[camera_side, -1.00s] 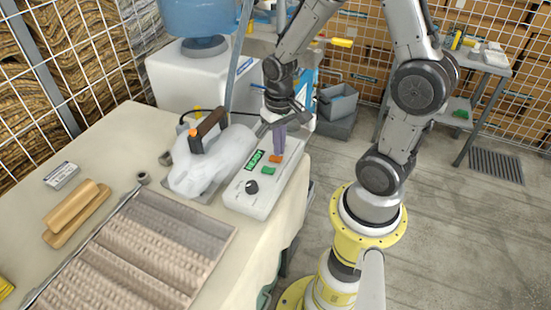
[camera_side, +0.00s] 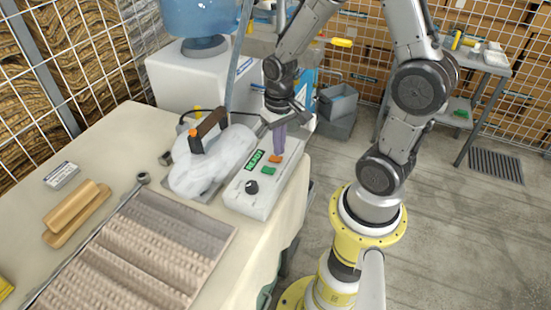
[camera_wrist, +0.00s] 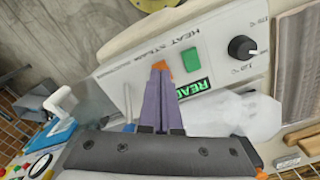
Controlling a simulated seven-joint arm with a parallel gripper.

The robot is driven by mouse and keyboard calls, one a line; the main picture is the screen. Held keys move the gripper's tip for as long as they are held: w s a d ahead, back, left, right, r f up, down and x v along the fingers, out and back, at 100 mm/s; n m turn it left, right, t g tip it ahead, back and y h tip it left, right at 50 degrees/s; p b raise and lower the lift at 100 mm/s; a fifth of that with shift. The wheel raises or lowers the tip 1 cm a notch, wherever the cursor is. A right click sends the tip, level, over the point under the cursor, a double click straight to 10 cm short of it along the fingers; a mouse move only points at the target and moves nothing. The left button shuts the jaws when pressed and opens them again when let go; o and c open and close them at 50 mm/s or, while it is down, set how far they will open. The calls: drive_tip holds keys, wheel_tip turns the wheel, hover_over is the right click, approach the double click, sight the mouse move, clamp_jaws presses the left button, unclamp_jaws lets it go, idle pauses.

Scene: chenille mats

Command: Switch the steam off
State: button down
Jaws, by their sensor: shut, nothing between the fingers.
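The white control box (camera_side: 245,193) stands on the table's right side, with a black knob (camera_side: 252,187), a green rocker (camera_side: 268,171), an orange rocker (camera_side: 276,159) and a green READY display (camera_side: 255,160). In the wrist view, the lettering HEAT and STEAM (camera_wrist: 170,48) runs beside the rockers, the green one (camera_wrist: 192,59) and the orange one (camera_wrist: 164,66). My gripper (camera_wrist: 159,68) is shut and empty, its purple fingers pointing down at the orange rocker and partly covering it. Contact, and which way the rocker is tipped, I cannot tell.
A pale, wrapped-looking iron with a dark handle (camera_side: 209,131) stands left of the box. A ribbed brown mat (camera_side: 150,235) lies in front of it. A white tank with a blue bottle (camera_side: 205,75) stands behind. The table's edge is right of the box.

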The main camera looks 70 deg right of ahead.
sight(279, 159)
drive_tip(key=shift+f, duration=0.9)
idle(0.8)
drive_tip(key=shift+r, duration=0.1)
wheel_tip(279, 159, up, 7)
drive_tip(key=shift+f, duration=0.1)
idle(0.7)
